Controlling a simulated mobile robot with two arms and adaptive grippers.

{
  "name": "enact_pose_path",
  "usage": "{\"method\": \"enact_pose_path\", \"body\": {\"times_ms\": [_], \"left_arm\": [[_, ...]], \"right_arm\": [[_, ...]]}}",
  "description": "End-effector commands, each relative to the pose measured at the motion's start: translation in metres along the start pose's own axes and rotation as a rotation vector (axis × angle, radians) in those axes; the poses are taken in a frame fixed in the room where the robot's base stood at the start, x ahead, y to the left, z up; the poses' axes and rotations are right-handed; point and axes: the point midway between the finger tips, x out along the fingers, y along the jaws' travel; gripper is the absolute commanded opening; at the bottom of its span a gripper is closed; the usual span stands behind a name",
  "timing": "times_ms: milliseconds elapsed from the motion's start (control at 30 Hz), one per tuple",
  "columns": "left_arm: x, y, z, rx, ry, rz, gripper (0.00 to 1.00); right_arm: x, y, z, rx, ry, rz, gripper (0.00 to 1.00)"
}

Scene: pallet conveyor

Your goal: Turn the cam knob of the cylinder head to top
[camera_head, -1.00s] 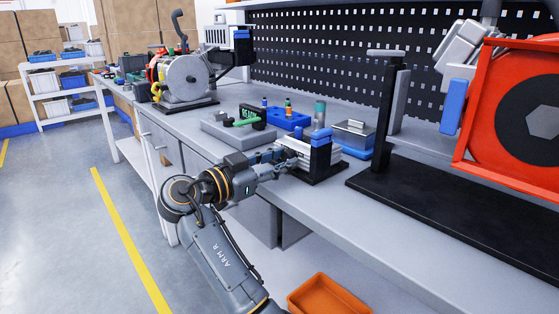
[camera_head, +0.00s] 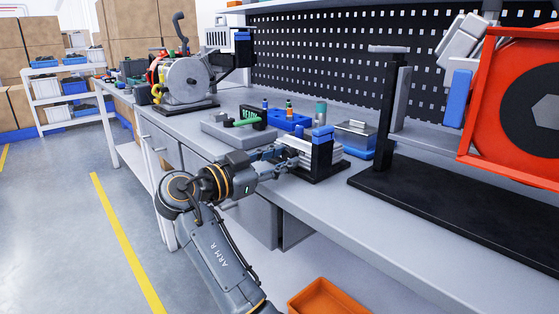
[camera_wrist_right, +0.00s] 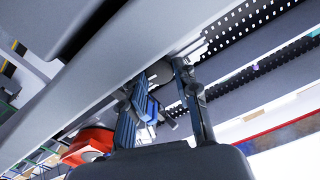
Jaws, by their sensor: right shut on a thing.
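The cylinder head (camera_head: 331,155) is a silver finned block in a black stand with blue parts on top. It stands on the grey bench near its front edge. My right gripper (camera_head: 288,157) comes in from the left and is at the left side of the head. It is shut on a small part there, which I take to be the cam knob. The fingers hide most of the knob, so its direction cannot be read. In the right wrist view, the two dark fingers (camera_wrist_right: 168,95) show with blue and dark parts between and beyond them. My left gripper is not in view.
A grey fixture with a green handle (camera_head: 240,123) and a blue tray (camera_head: 290,121) stand behind the gripper. A black stand (camera_head: 385,180) is to the right. An orange bin (camera_head: 328,297) is below the bench front. The bench front right is clear.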

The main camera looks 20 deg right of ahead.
Motion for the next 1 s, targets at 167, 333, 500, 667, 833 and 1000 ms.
{"method": "enact_pose_path", "body": {"times_ms": [167,333,500,667,833,1000], "left_arm": [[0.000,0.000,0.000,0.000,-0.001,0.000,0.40],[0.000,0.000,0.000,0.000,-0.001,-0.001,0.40],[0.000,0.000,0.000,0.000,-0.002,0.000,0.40],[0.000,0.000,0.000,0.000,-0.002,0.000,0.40],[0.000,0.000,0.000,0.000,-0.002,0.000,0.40],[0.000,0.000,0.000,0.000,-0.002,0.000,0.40]], "right_arm": [[0.001,-0.001,-0.001,0.001,0.003,-0.001,0.51],[0.000,0.000,-0.001,0.000,0.002,-0.001,0.54],[0.000,-0.001,-0.002,0.000,0.001,-0.001,0.54],[0.000,-0.007,-0.019,0.005,0.001,-0.002,0.54],[0.000,-0.018,-0.051,0.005,0.002,-0.001,0.54],[0.001,-0.028,-0.078,0.003,0.002,-0.001,0.54]]}}
